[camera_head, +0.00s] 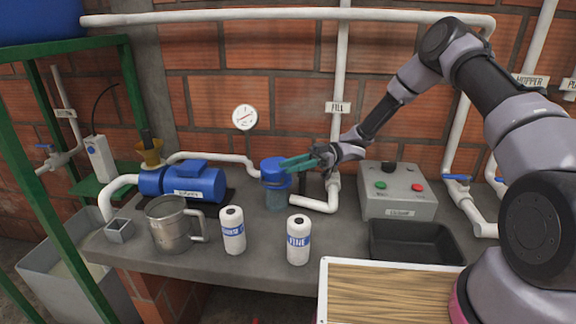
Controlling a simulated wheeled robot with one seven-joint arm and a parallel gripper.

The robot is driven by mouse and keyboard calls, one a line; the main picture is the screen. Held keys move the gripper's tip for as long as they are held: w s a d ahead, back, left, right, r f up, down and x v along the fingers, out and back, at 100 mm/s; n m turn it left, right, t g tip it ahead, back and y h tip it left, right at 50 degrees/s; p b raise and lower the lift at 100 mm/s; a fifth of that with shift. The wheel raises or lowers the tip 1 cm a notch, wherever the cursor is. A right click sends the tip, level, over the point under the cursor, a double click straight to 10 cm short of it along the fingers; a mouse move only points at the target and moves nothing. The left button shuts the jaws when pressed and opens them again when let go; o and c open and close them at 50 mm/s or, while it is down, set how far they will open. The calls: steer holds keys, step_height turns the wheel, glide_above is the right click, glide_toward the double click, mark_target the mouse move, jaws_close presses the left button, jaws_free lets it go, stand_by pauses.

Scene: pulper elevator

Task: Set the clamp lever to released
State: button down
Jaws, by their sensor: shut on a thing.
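A strainer with a blue lid and a clear lower bowl (276,194) stands on the counter at the middle. My gripper (285,166) reaches in from the right, and its teal fingers lie across the right side of the blue lid. The fingers are close together and shut on the clamp lever at the lid. The lever itself is mostly hidden by the fingers, and its angle cannot be told.
A white fill pipe (341,80) rises behind my gripper. A grey control box (397,194) and a black tray (415,242) stand to the right. A blue pump (195,182), a metal jug (172,226) and two white bottles (298,240) stand left and in front.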

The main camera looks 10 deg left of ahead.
stand_by(0.4)
steer(key=c, duration=0.6)
jaws_free()
steer(key=shift+w+d, duration=0.1)
steer(key=shift+d, duration=0.05)
steer(key=v, duration=1)
steer(key=shift+w+d, duration=0.2)
